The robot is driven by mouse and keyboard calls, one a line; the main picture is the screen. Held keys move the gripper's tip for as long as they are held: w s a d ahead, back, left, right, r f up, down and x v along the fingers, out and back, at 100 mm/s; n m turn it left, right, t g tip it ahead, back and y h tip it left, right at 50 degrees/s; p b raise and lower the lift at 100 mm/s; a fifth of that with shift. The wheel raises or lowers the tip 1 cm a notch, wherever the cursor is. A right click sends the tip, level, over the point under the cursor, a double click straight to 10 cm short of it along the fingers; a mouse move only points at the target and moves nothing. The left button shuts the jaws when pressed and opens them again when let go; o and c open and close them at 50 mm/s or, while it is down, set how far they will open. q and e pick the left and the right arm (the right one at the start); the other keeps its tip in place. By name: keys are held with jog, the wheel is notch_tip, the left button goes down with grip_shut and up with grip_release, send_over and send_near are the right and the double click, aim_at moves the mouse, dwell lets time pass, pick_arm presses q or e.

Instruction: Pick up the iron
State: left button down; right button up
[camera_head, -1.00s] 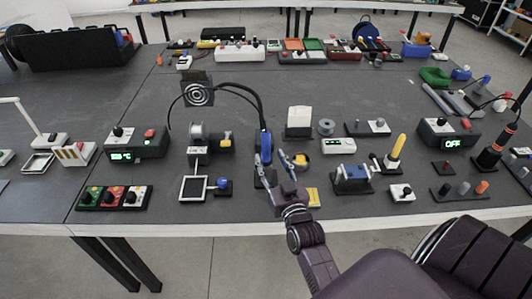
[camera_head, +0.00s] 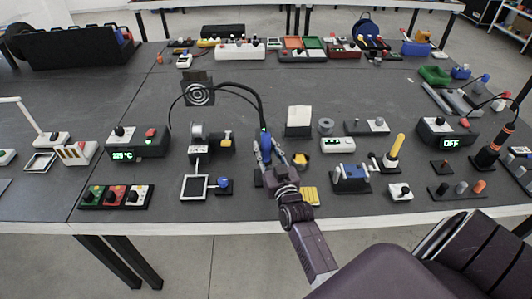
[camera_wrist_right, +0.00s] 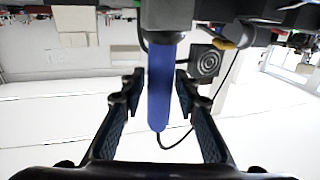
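The iron has a blue handle (camera_head: 265,148) and a black cord, and stands upright in its holder near the front middle of the table. In the right wrist view the blue handle (camera_wrist_right: 160,88) runs between the two fingers of my right gripper (camera_wrist_right: 156,105), with a gap on each side. My right gripper (camera_head: 273,157) is open around the handle in the head view; its fingers partly hide the handle's lower part. My left gripper is not in view.
A fume fan (camera_head: 198,94) stands behind the iron. A control station (camera_head: 137,142) is further left.

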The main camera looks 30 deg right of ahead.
grip_shut()
notch_tip(320, 180, up, 20)
dwell(0.7)
